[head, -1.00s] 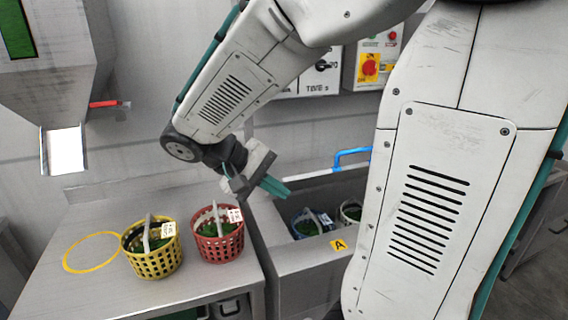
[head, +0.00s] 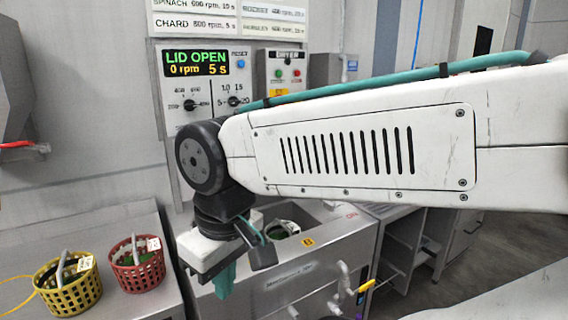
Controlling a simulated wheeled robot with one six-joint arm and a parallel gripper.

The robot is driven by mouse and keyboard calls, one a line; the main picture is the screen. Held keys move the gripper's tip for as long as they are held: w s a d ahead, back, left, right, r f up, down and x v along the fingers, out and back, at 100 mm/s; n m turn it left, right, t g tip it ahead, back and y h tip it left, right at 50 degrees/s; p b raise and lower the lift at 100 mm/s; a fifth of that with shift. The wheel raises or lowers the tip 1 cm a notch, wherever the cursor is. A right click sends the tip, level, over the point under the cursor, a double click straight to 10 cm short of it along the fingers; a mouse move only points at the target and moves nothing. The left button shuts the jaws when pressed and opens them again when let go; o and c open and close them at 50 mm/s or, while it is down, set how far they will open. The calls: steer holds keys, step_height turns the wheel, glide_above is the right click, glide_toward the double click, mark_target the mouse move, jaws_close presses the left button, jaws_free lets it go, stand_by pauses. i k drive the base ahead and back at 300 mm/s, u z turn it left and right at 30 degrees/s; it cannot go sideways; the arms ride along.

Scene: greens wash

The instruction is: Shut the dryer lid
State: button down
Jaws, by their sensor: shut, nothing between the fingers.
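The dryer's display (head: 196,63) on the back wall reads "LID OPEN", 0 rpm, 5 s. I cannot pick out the dryer lid; my own arm crosses the middle and right of the head view and may hide it. My gripper (head: 225,280) points down in front of the left part of the steel basin, with its teal fingertips low and shut on nothing. I cannot tell how far it is from the basin wall.
A yellow basket (head: 67,287) and a red basket (head: 136,264) with greens stand on the left bench. The steel basin (head: 330,262) has a yellow tag and a basket inside. A metal fitting with a yellow handle (head: 366,285) sits at its front. A small DRYER button box (head: 287,75) hangs above.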

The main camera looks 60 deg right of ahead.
mark_target(262, 200)
steer(key=z, duration=1.1)
steer(key=i, duration=0.7)
steer(key=u, duration=0.25)
